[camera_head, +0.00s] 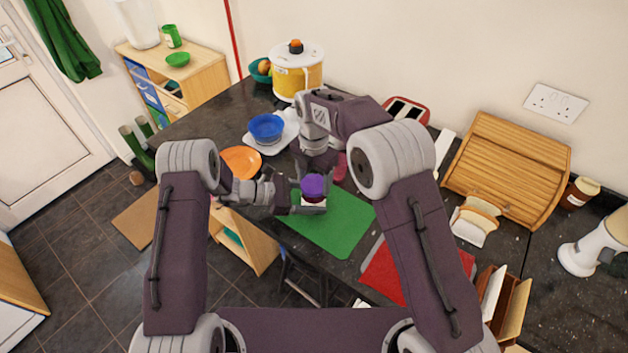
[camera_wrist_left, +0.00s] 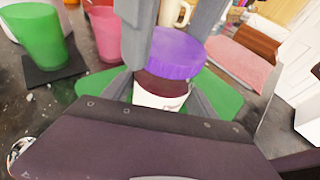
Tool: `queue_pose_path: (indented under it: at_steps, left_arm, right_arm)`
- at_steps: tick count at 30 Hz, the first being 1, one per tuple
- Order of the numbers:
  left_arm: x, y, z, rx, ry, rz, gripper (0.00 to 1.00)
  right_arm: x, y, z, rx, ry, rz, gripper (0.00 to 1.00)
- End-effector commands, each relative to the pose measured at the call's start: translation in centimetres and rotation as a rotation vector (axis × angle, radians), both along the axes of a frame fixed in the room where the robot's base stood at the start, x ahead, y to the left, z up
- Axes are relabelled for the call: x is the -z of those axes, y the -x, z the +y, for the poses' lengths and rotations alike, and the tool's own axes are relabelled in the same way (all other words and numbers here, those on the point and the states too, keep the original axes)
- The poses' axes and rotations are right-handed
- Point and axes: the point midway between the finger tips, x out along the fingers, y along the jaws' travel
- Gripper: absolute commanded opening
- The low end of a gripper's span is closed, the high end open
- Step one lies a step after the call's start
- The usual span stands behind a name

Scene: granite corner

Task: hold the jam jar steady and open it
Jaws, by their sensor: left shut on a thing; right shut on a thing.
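The jam jar (camera_wrist_left: 160,95) has a white label, dark contents and a wide purple lid (camera_head: 314,186). It is upright over the green mat (camera_head: 338,228); I cannot tell whether its base touches the mat. My left gripper (camera_head: 306,204) comes in from the left and is shut on the jar's body, below the lid. My right gripper (camera_head: 315,178) reaches down from behind and is shut on the lid; its grey fingers also stand by the lid in the left wrist view (camera_wrist_left: 172,35). The lid sits on the jar; I cannot tell whether it is loosened.
A pink cup (camera_wrist_left: 104,32) and a green cup (camera_wrist_left: 35,38) stand near the jar. An orange plate (camera_head: 240,161) and a blue bowl (camera_head: 266,127) are to the left and behind. A red cloth (camera_head: 385,277) lies at the front right, near the counter edge.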

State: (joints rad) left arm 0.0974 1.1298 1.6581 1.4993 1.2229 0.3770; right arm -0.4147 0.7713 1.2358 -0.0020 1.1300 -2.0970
Motion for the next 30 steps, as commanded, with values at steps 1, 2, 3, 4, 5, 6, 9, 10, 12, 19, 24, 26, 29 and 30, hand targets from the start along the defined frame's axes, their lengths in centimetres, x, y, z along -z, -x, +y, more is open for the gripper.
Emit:
queue_pose_path:
  at_steps: [1,2,3,4,5,6,9,10,12,19,24,26,29,30]
  left_arm:
    - [-0.1,0.0,0.0,-0.001,0.001,-0.001,0.0]
    - [-0.1,0.0,0.0,-0.001,0.001,-0.001,0.0]
    - [-0.1,0.0,0.0,-0.001,0.001,-0.001,0.0]
    - [-0.1,0.0,0.0,-0.001,0.001,-0.001,0.0]
    - [-0.1,0.0,0.0,-0.001,0.001,-0.001,0.0]
    - [-0.1,0.0,0.0,-0.001,0.001,-0.001,0.0]
    - [-0.1,-0.1,0.0,-0.001,0.001,-0.001,0.0]
    - [-0.1,-0.1,0.0,-0.001,0.001,-0.001,0.0]
    - [-0.1,-0.1,0.0,-0.001,0.001,-0.001,0.0]
    - [-0.1,-0.1,0.0,-0.001,0.001,-0.001,0.0]
    - [-0.1,-0.1,0.0,-0.001,0.001,-0.001,0.0]
    - [-0.1,-0.1,0.0,-0.001,0.001,-0.001,0.0]
    - [-0.1,-0.1,0.0,-0.001,0.001,-0.001,0.0]
    - [-0.1,-0.1,0.0,-0.001,0.001,-0.001,0.0]
  right_arm:
    - [-0.2,0.0,0.0,0.0,-0.001,-0.001,0.16]
    - [-0.3,0.0,0.0,0.0,0.0,0.0,0.16]
    - [-0.5,0.0,0.0,0.0,0.0,0.0,0.16]
    - [-0.6,0.0,0.0,0.0,0.0,0.0,0.16]
    - [-0.7,0.0,0.0,0.0,0.0,0.0,0.16]
    - [-0.8,0.0,0.0,0.0,0.0,0.0,0.16]
    - [-1.1,0.0,0.0,0.0,0.0,0.0,0.16]
    - [-1.2,0.0,0.0,0.0,0.0,0.001,0.16]
    - [-1.5,0.0,0.0,0.0,0.0,0.001,0.16]
    - [-1.8,0.0,0.0,0.0,0.0,0.001,0.16]
    - [-2.0,0.0,0.0,0.0,0.0,0.0,0.16]
    - [-2.6,0.0,0.0,0.0,-0.001,-0.001,0.16]
    - [-4.3,0.0,0.0,0.0,-0.001,-0.002,0.16]
    - [-4.8,0.0,0.0,0.0,-0.001,-0.002,0.16]
